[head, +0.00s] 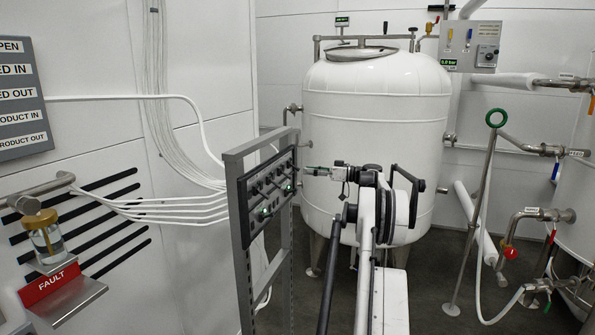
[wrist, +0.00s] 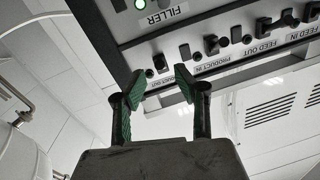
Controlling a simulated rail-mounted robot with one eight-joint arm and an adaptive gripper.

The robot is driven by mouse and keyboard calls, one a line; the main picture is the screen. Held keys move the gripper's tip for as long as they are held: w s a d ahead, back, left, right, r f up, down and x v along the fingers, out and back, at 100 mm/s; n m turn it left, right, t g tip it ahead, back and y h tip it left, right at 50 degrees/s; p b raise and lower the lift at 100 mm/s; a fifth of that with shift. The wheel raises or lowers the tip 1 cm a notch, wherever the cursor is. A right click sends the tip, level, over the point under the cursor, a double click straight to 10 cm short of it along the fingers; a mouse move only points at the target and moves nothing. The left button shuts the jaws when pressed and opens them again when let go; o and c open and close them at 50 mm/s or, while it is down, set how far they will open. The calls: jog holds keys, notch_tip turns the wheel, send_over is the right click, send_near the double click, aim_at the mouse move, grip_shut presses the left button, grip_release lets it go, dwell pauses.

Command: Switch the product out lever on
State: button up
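The dark switch panel (head: 265,188) stands on a grey frame left of centre in the head view. In the wrist view the panel (wrist: 235,22) appears tilted, with black levers in a row above printed labels. The product out label (wrist: 160,83) lies between my fingers in the picture, with a small black lever (wrist: 160,63) just above it. My gripper (wrist: 163,82) is open, with green-padded fingertips apart and nothing held between them. In the head view my gripper (head: 310,171) is at the panel's right side. Whether it touches the panel cannot be told.
A large white tank (head: 375,130) stands behind my arm. Pipes, a hose and a green-ringed stand (head: 496,118) are at the right. A red FAULT sign (head: 50,284) and a wall label board (head: 20,95) are at the left. A lit green lamp (wrist: 140,4) sits beside the FILLER label.

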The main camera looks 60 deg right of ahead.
aim_at(298, 169)
jog(key=shift+x, duration=2.6)
jog(key=shift+c, duration=0.4)
grip_shut()
